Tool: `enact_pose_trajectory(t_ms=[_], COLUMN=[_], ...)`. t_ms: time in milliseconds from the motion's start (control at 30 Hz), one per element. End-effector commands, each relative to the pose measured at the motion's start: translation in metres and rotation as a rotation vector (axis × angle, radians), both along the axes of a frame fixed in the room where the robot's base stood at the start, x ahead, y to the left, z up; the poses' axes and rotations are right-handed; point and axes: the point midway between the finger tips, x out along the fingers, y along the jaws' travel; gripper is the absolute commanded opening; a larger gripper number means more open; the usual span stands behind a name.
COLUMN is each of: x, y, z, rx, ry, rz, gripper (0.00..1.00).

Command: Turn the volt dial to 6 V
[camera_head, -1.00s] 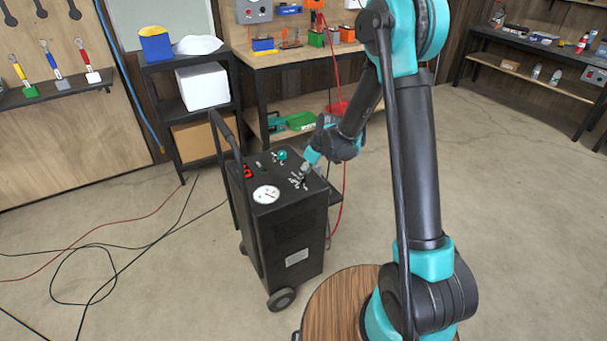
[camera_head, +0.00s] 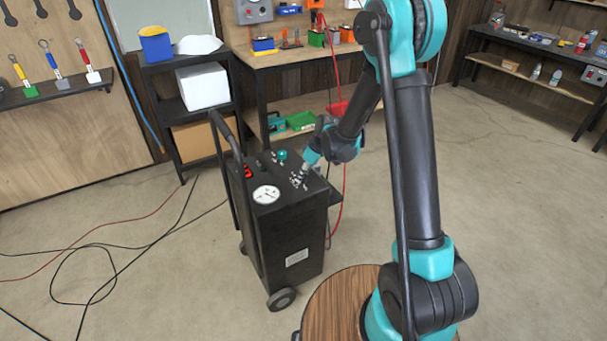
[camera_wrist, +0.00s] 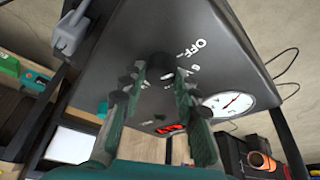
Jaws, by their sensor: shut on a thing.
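The volt dial is a black round knob (camera_wrist: 160,65) on the dark top panel of the wheeled cart (camera_head: 293,225). In the wrist view, white lettering, including OFF, is printed beside it; which mark the knob points to cannot be read. My gripper (camera_wrist: 160,72) has its green-grey fingers on either side of the knob and is shut on it. In the head view my gripper (camera_head: 302,176) reaches down to the right part of the panel and hides the dial.
A grey clamp (camera_wrist: 70,30) shows at the panel's edge. Cables lie on the floor at left.

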Motion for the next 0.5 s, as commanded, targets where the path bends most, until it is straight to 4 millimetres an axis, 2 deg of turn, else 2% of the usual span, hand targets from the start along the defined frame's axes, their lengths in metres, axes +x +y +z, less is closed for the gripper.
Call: enact_pose_trajectory(t_ms=[267,500], x=[-0.0011,-0.0022], y=[0.0006,0.0019], z=[0.0001,0.0001], rx=[0.0,0.0], ry=[-0.001,-0.002], rz=[-0.126,-0.328], gripper=[0.02,0.02])
